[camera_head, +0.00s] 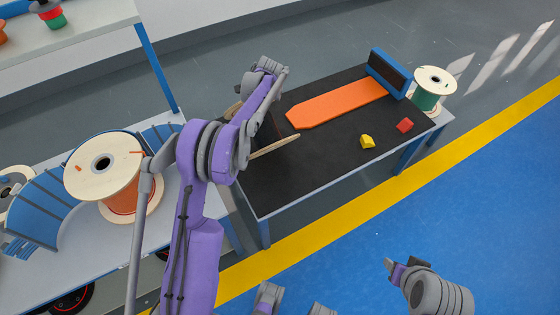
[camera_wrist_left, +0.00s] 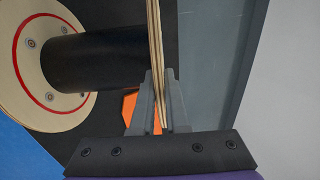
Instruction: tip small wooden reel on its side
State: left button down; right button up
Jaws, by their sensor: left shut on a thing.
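The wooden reel has pale round flanges and a black core. In the head view it is on the black tabletop area, largely hidden behind my left arm; one flange (camera_head: 275,147) shows nearly edge-on. The reel looks tilted or on its side; I cannot tell how it rests. In the left wrist view the red-ringed flange (camera_wrist_left: 30,60) is at left, the black core (camera_wrist_left: 95,60) runs across, and the other flange (camera_wrist_left: 155,50) is edge-on. My left gripper (camera_wrist_left: 158,100) is shut on that flange's rim. My right arm (camera_head: 440,295) shows at lower right; its jaws are unclear.
The table (camera_head: 325,150) also carries an orange strip (camera_head: 340,103), a blue-framed block (camera_head: 389,72), a yellow piece (camera_head: 367,142) and a red piece (camera_head: 405,125). A green reel (camera_head: 433,80) is at its far right end. A large orange reel (camera_head: 105,165) stands on the left bench.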

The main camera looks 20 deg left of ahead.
pick_arm(q)
jog(key=shift+w+a+f+g+h+p, duration=0.2)
jog(key=shift+w+a+p, duration=0.15)
jog(key=shift+w+a, duration=0.15)
jog(key=shift+w+a+f+g+h+p, duration=0.1)
jog(key=shift+w+a+h+p, duration=0.1)
jog(key=shift+w+a+p, duration=0.3)
jog(key=shift+w+a+f+h, duration=0.2)
jog(key=shift+a+h, duration=0.1)
jog(key=shift+a, duration=0.2)
jog(key=a+p, duration=0.1)
jog(key=w+p, duration=0.1)
jog(key=p, duration=0.1)
jog(key=shift+w+a+f+g+h, duration=0.25)
jog(key=shift+a+f+g+h, duration=0.05)
jog(key=shift+a+f+g, duration=0.1)
jog(key=shift+w+a+f+p, duration=0.1)
jog(key=shift+w+a+p, duration=0.15)
jog(key=shift+p, duration=0.45)
jog(key=shift+w+a+f, duration=0.1)
jog(key=shift+a+f, duration=0.1)
jog(key=shift+f, duration=0.1)
pick_arm(e)
notch_tip(320, 180, up, 8)
jog(key=w, duration=0.2)
jog(key=shift+t, duration=0.3)
jog(key=shift+w+f, duration=0.1)
jog(key=shift+f, duration=0.05)
